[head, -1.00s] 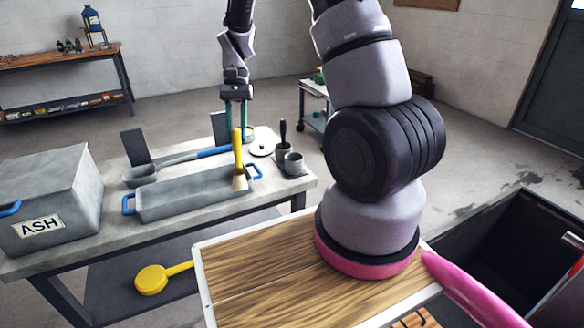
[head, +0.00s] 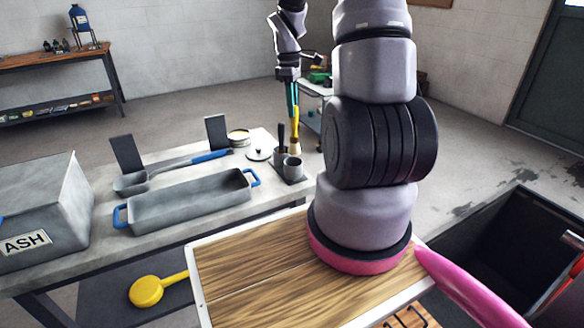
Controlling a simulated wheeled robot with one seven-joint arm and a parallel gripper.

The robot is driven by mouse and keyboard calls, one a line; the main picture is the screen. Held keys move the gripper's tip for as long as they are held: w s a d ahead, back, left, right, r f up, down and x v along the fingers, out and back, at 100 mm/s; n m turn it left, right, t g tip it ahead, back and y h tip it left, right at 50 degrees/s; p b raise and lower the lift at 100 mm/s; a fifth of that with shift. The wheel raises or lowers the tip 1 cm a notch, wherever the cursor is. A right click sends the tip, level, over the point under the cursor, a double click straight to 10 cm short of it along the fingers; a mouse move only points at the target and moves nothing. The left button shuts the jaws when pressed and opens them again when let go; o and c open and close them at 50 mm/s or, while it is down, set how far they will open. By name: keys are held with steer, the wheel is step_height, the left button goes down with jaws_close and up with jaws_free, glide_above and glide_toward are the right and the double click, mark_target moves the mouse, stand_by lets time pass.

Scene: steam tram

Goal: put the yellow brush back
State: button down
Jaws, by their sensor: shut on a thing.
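My gripper (head: 292,108) is shut on the yellow brush (head: 295,136) and holds it upright with the bristles down. The brush's lower end is just above or behind the open grey cup (head: 292,169) on the table's right end; I cannot tell which. Beside that cup, on the same dark base, another holder carries a black-handled tool (head: 280,138).
A grey tray with blue handles (head: 185,215) and a blue-handled shovel (head: 132,184) lie on the table. A round lid (head: 257,154) and an open tin (head: 238,138) are left of the cups. The ASH box (head: 40,205) stands at left.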

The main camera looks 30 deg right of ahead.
step_height(320, 180, down, 10)
steer(key=shift+r, duration=0.1)
steer(key=c, duration=0.6)
jaws_free()
steer(key=shift+w+r, duration=0.1)
step_height(320, 180, up, 12)
steer(key=w, duration=0.1)
step_height(320, 180, up, 15)
steer(key=m+t, duration=0.4)
steer(key=m, duration=0.2)
glide_above(293, 134)
steer(key=s+a, duration=0.5)
steer(key=a, duration=0.2)
steer(key=s+a+r+m+t, duration=0.1)
steer(key=s+a+r+m, duration=0.1)
steer(key=s, duration=0.2)
steer(key=s+a+r+m+t+y, duration=0.1)
steer(key=s+a+r+m, duration=0.1)
steer(key=s, duration=0.3)
steer(key=s+a+r+m+t+y, duration=0.1)
steer(key=s+r+m+t, duration=0.1)
steer(key=s+r+m, duration=0.1)
steer(key=shift+s+a+r+m, duration=0.3)
steer(key=shift+s+a+r, duration=0.1)
steer(key=shift+s+r, duration=0.4)
